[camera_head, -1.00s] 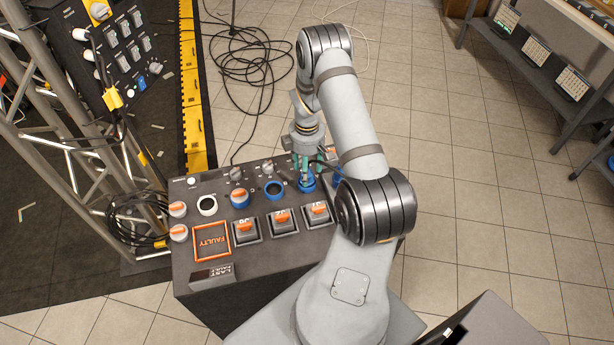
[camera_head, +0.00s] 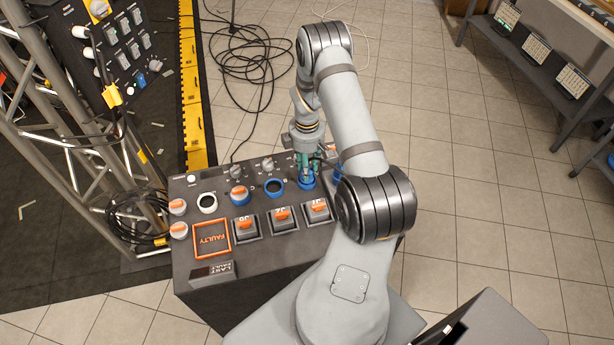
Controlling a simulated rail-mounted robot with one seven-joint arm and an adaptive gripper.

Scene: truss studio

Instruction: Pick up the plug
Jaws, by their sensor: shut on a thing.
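A grey control console (camera_head: 262,283) stands in front of my arm. My gripper (camera_head: 307,177), with greenish fingers, points down at the console's top right. It is shut on the plug at the blue ring socket (camera_head: 308,185) there. The fingers hide most of the plug, and I cannot tell whether it is seated in the ring or just above it. To the left are an open blue ring socket (camera_head: 274,188), a blue ring with an orange top (camera_head: 239,195) and an open white ring socket (camera_head: 208,203).
An orange FAULTY frame (camera_head: 211,239) and several orange-handled switches (camera_head: 282,214) line the console front. A truss (camera_head: 75,135) with coiled black cable (camera_head: 135,220) stands at left. Loose cable (camera_head: 250,55) lies on the tiled floor behind. A shelf (camera_head: 535,55) is far right.

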